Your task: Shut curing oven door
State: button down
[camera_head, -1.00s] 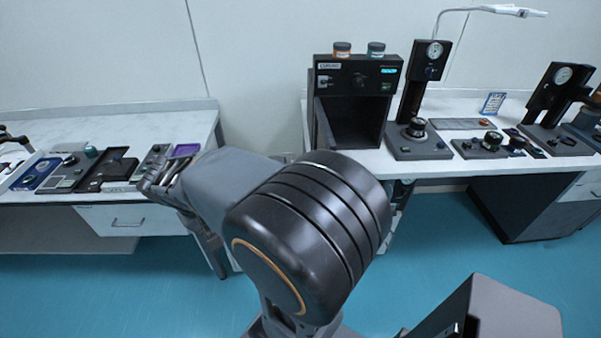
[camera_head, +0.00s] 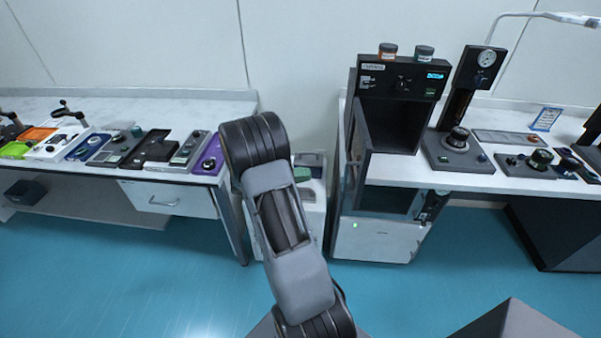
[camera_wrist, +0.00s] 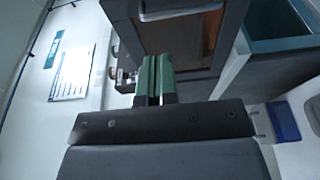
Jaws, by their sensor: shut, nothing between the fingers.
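The curing oven (camera_head: 405,82) is a black box on the right-hand bench in the head view. Its front is open and its dark inside shows. The door (camera_head: 359,140) stands swung out at the oven's left side, seen nearly edge-on. My gripper (camera_wrist: 155,78) has green fingertips that are together and empty in the wrist view. Past them is a dark-framed panel (camera_wrist: 197,48) with a brownish face and a silver bar across its top, which looks like the door. I cannot tell whether the fingertips touch it. In the head view my gripper is hidden.
Two small jars (camera_head: 424,53) stand on the oven top. A gauge stand (camera_head: 468,95) is right of the oven. The left bench (camera_head: 160,108) holds several trays and tools. A white cabinet (camera_head: 378,240) with a green light stands below the door. The blue floor in front is clear.

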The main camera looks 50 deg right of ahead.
jog(key=p+x, duration=0.3)
jog(key=x, duration=0.7)
jog(key=shift+s+f, duration=0.1)
